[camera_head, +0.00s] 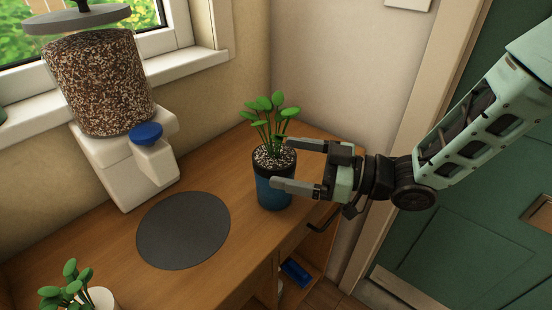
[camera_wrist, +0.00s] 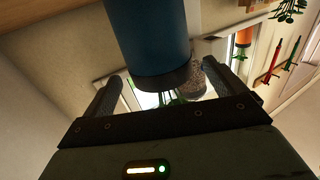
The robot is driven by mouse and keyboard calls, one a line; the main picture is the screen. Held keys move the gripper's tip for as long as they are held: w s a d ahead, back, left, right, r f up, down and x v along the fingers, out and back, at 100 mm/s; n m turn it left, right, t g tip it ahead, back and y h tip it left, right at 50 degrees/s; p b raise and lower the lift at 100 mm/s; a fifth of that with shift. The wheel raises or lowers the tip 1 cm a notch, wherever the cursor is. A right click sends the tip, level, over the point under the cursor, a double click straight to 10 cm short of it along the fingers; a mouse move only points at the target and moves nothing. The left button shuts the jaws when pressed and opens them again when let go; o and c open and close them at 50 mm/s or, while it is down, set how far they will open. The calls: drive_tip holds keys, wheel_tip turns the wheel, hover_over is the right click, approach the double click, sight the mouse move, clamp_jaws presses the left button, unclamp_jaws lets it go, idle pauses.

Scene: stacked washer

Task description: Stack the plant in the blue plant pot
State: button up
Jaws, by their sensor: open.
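A green leafy plant (camera_head: 268,122) with speckled soil stands upright in a dark pot (camera_head: 274,164), whose dark band shows above the blue plant pot (camera_head: 274,193). The dark pot appears seated inside the blue one; how deep is hidden. The blue pot stands on the wooden counter near its right end. My gripper (camera_head: 280,164) is open at the right side of the pots, its fingers apart and reaching toward the dark band. In the wrist view, which is upside down, the blue pot (camera_wrist: 150,38) and dark rim (camera_wrist: 165,80) lie between the spread fingers (camera_wrist: 163,85), without a clear grip.
A round dark grey mat (camera_head: 183,230) lies on the counter (camera_head: 110,255) left of the pots. A white dispenser (camera_head: 125,165) with a blue knob stands behind it by the window. Another plant (camera_head: 72,285) in a white pot is at the lower left. A green door (camera_head: 470,220) stands right.

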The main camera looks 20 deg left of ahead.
drive_tip(key=d, duration=0.8)
drive_tip(key=shift+w, duration=0.15)
drive_tip(key=d+m+t+h, duration=0.6)
drive_tip(key=d+m+h, duration=0.1)
drive_tip(key=h, duration=0.5)
drive_tip(key=s+d+m+g+h, duration=0.2)
drive_tip(key=s+d, duration=0.2)
drive_tip(key=s, duration=0.4)
drive_tip(key=s+d+m+g+h, duration=0.2)
drive_tip(key=s+d, duration=0.3)
drive_tip(key=s, duration=0.4)
drive_tip(key=shift+s+d+r+g+h, duration=0.15)
drive_tip(key=shift+s+r+g+h, duration=0.2)
drive_tip(key=shift+g+h, duration=0.25)
